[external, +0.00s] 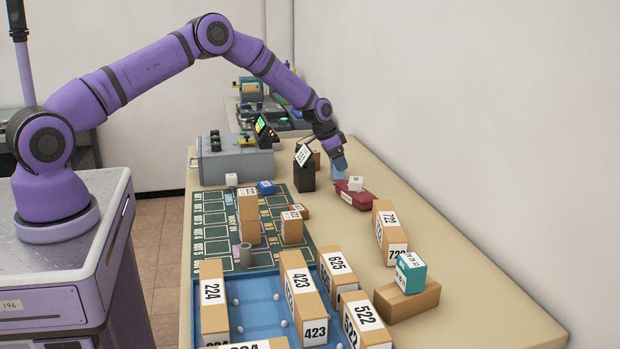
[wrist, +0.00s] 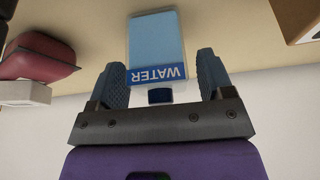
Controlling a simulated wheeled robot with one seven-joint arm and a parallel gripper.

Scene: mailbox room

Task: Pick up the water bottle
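The water bottle (wrist: 157,40) is light blue with a dark blue band reading WATER and a dark cap. It fills the upper middle of the wrist view, with its cap end toward my gripper. In the external view the bottle (external: 338,170) stands on the table near the wall, directly below my gripper (external: 336,152). My gripper (wrist: 160,82) is open, with one blue finger on each side of the cap end. Gaps show between the fingers and the bottle. The gripper hides part of the bottle in the external view.
A dark red pouch (external: 352,195) with a white box on it lies close beside the bottle. A black box (external: 304,176) stands on the other side. A grey machine (external: 236,163), numbered cartons (external: 390,232) and a blue tray (external: 252,300) occupy the table. The wall is close behind.

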